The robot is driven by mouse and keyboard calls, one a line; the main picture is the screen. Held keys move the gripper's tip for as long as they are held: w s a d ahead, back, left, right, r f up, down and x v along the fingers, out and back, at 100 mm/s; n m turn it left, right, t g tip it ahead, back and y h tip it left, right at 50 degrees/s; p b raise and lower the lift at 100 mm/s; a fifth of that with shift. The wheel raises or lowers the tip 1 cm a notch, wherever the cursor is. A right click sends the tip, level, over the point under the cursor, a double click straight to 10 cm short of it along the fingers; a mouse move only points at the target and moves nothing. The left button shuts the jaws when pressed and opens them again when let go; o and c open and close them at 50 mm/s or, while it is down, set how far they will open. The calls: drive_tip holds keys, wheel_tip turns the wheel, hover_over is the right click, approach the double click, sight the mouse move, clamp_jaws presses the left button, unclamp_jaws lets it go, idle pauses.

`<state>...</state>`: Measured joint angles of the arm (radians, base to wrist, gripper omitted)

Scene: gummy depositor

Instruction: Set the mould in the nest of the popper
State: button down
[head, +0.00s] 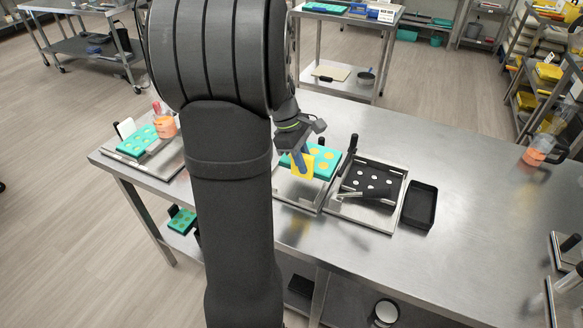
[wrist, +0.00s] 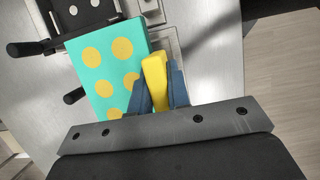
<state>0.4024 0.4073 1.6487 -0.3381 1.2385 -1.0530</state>
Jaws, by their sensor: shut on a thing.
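The teal mould (head: 325,160) with yellow-filled round cavities is at my gripper, over a metal plate (head: 300,192) left of the popper. It also shows in the wrist view (wrist: 104,82), to the left of my fingers. My gripper (wrist: 160,85) has its blue fingers shut on a yellow tab (wrist: 155,72) at the mould's edge. In the head view my gripper (head: 302,160) points down at the tab. The popper (head: 378,180) has a black top with several white round spots and metal bars in front. I cannot tell whether the mould touches the plate below.
An empty black tray (head: 420,205) stands right of the popper. Another teal mould (head: 138,141) and an orange-filled bottle (head: 164,122) are at the table's left end. A second bottle (head: 535,155) stands far right. The table between is clear.

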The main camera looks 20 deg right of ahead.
drive_tip(key=s+d+r, duration=0.1)
drive_tip(key=s+d, duration=0.3)
drive_tip(key=d, duration=0.4)
drive_tip(key=s+d+r, duration=0.1)
drive_tip(key=s+d, duration=0.3)
drive_tip(key=d, duration=0.4)
drive_tip(key=shift+s+r, duration=0.35)
drive_tip(key=shift+s, duration=0.05)
drive_tip(key=shift+f, duration=3.1)
drive_tip(key=shift+f, duration=0.1)
drive_tip(key=shift+f, duration=0.75)
drive_tip(key=c, duration=1.3)
unclamp_jaws()
